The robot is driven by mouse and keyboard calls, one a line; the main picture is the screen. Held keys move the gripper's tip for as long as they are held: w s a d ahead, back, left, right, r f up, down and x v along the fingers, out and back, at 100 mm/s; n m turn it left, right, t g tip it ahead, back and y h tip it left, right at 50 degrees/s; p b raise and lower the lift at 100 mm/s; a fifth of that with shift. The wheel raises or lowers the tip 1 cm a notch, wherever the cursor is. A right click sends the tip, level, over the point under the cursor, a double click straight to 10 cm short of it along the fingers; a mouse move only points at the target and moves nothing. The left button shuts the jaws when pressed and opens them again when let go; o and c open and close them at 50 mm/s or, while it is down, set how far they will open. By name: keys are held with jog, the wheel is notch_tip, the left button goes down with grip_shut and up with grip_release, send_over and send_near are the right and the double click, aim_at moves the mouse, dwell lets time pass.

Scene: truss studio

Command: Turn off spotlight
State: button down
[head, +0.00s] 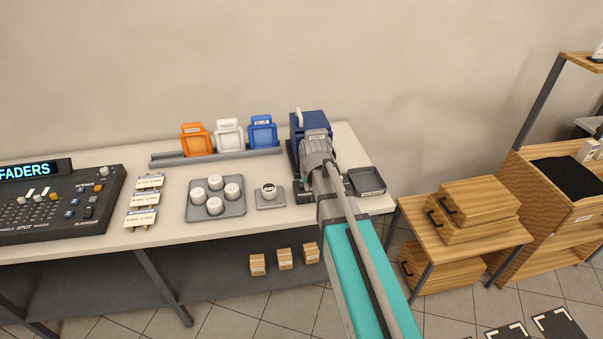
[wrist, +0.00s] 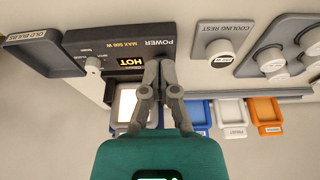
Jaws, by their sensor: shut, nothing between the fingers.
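A dark blue spotlight housing (head: 308,120) stands at the right end of the white table. Its dark base panel (wrist: 95,42) fills the upper left of the wrist view, with POWER and MAX 500 W lettering, a lit HOT sign (wrist: 131,62) and a small round knob (wrist: 91,59). A bright white patch (wrist: 130,103) glows beside my fingers. My gripper (wrist: 163,62) is shut and empty, its tips over the panel by the word POWER. Whatever is under the tips is hidden, and I cannot tell whether they touch. In the head view my gripper (head: 308,182) covers much of the spotlight.
An OLD BULBS tray (head: 367,181) stands right of the spotlight. A COOLING REST holder (head: 269,195) and a grey tray of white cylinders (head: 216,209) lie left. Orange, white and blue frames (head: 228,136) stand behind. A fader console (head: 60,203) sits far left.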

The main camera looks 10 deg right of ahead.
jog(key=w+r+t+p, duration=0.1)
jog(key=w+r, duration=0.3)
jog(key=w, duration=0.4)
jog(key=shift+r+t+p, duration=0.3)
jog(key=shift+r+p, duration=0.1)
jog(key=shift+p, duration=0.35)
jog(key=shift+f, duration=0.15)
jog(key=b, duration=1)
send_over(302, 185)
notch_tip(302, 185, down, 9)
jog(key=shift+f, duration=0.2)
jog(key=shift+s+f+b, duration=0.35)
jog(key=shift+f+b, duration=0.35)
jog(key=shift+f, duration=0.1)
jog(key=shift+s+f+b, duration=0.35)
jog(key=shift+f+b, duration=0.35)
jog(key=shift+f, duration=0.1)
jog(key=shift+d, duration=0.1)
